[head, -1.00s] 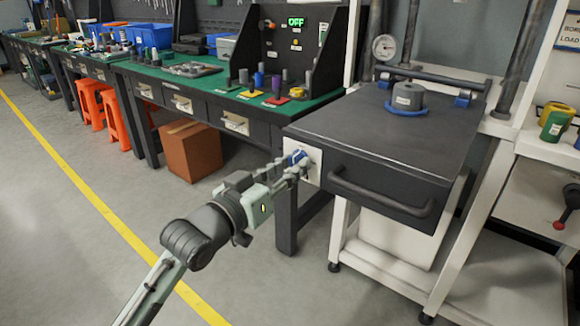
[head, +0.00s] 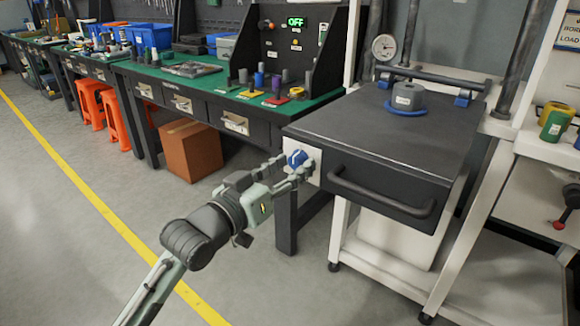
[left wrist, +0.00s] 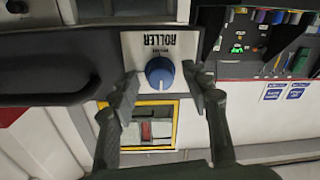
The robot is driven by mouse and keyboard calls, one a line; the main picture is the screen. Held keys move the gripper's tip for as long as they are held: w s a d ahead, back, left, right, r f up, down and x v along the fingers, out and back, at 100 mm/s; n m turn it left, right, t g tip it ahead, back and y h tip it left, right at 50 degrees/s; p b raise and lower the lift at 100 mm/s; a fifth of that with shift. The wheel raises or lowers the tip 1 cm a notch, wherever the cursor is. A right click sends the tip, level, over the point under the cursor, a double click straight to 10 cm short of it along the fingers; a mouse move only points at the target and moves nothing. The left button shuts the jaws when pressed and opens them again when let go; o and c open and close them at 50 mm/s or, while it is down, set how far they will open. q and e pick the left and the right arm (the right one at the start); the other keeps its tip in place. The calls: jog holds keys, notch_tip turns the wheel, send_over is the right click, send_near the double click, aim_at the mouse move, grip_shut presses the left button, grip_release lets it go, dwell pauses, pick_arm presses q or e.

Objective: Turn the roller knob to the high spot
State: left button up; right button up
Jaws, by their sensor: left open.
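The roller knob (head: 297,159) is a blue dial on a white panel (head: 312,172) at the left front corner of the dark machine. In the left wrist view the knob (left wrist: 160,72) sits under the upside-down word ROLLER, with small marks I cannot read. My left gripper (head: 288,168) is at the panel. In the left wrist view its open fingers (left wrist: 161,90) stand on either side of the knob, slightly below its centre, with gaps to it. The fingers are not closed on it. My right gripper is not in view.
The dark machine (head: 400,135) has a front bar handle (head: 380,195) right of the panel; the handle (left wrist: 45,88) is close left of the fingers in the wrist view. A yellow-framed recess (left wrist: 150,128) lies by the knob. A green-topped workbench (head: 215,85) stands left.

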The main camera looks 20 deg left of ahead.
pick_arm(q)
jog(key=v, duration=0.7)
jog(key=shift+s, duration=0.25)
